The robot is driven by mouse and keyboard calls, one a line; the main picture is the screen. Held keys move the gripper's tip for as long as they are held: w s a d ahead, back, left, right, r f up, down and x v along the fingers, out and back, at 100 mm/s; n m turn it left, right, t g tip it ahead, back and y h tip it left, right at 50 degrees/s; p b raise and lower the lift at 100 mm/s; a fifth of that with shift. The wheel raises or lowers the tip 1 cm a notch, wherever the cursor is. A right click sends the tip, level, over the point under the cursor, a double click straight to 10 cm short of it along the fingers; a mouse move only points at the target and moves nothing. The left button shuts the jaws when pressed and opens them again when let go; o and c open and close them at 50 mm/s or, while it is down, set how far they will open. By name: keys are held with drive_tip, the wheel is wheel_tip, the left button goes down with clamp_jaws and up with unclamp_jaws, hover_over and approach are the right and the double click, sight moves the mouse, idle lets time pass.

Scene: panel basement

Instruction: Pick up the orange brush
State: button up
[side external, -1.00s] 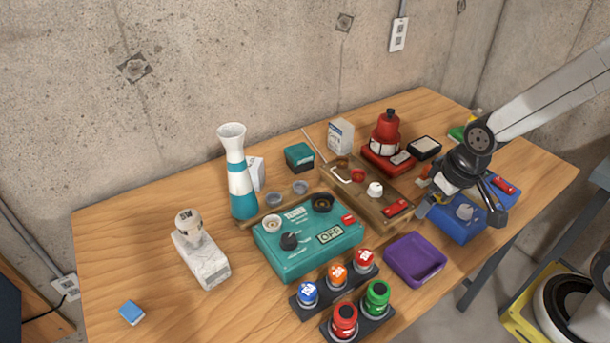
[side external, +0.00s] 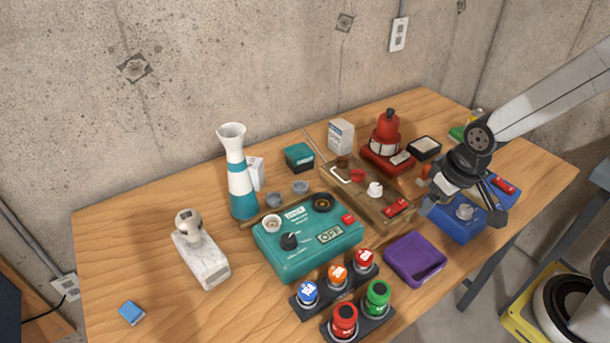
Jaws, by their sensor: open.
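My gripper (side external: 461,208) is open at the right side of the table. Its fingers are spread above and around a blue box with a grey knob (side external: 464,212), with nothing seen between them. I cannot tell whether the fingers touch the box. A small orange piece (side external: 426,171) shows just behind and left of the gripper, partly hidden by it. It may be the orange brush, but its shape is too small and covered to tell. No other brush shape is clear.
A purple tray (side external: 414,258) lies in front of the gripper. A wooden board with small fittings (side external: 370,212) is left of it, and a red device (side external: 387,145) stands behind. A teal switch box (side external: 305,245) and a tall vase (side external: 238,175) stand further left. The left front tabletop is mostly clear.

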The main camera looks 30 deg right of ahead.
drive_tip(key=n+g+h, duration=0.3)
drive_tip(key=n+h, duration=1.1)
drive_tip(key=n, duration=0.4)
hover_over(424, 170)
drive_tip(key=a, duration=0.4)
drive_tip(key=shift+y, duration=0.3)
drive_tip(key=f, duration=0.8)
drive_tip(key=shift+d+f, duration=0.2)
drive_tip(key=shift+x, duration=0.9)
drive_tip(key=shift+d+f, duration=0.3)
drive_tip(key=shift+d, duration=0.05)
